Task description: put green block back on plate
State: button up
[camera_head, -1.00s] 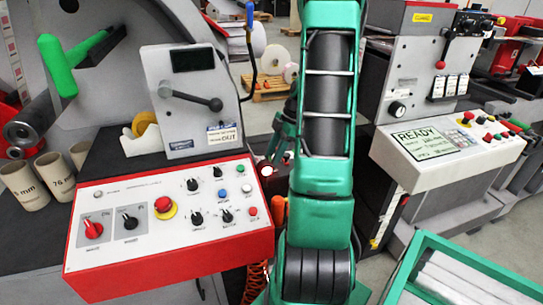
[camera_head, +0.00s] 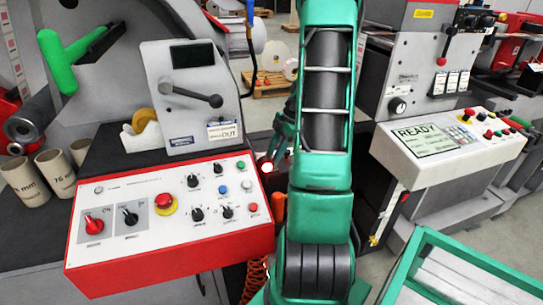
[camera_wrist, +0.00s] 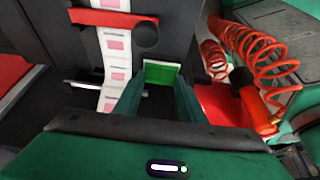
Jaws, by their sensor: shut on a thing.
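The green block (camera_wrist: 160,74) shows in the wrist view as a bright green face with a pale rim. It sits between the tips of my gripper's two teal fingers (camera_wrist: 157,92). My gripper is shut on it. Dark machine parts lie just behind and below the block. I cannot tell whether it touches them. In the head view my gripper (camera_head: 274,158) is small, beside my arm and behind the control box, and the block cannot be made out there. I cannot identify the plate for certain in either view.
A printed label strip (camera_wrist: 116,65) runs down left of the block, past a red bar (camera_wrist: 112,17). Coiled red hoses (camera_wrist: 255,50) and an orange-red cylinder (camera_wrist: 254,108) are close on the right. The red-edged control box (camera_head: 170,225) stands left of my arm.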

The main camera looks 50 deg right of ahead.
jog(key=shift+f, duration=0.2)
jog(key=o, duration=1.1)
jog(key=shift+o, duration=0.2)
jog(key=shift+r, duration=0.1)
jog(key=v, duration=1)
jog(key=shift+r, duration=0.25)
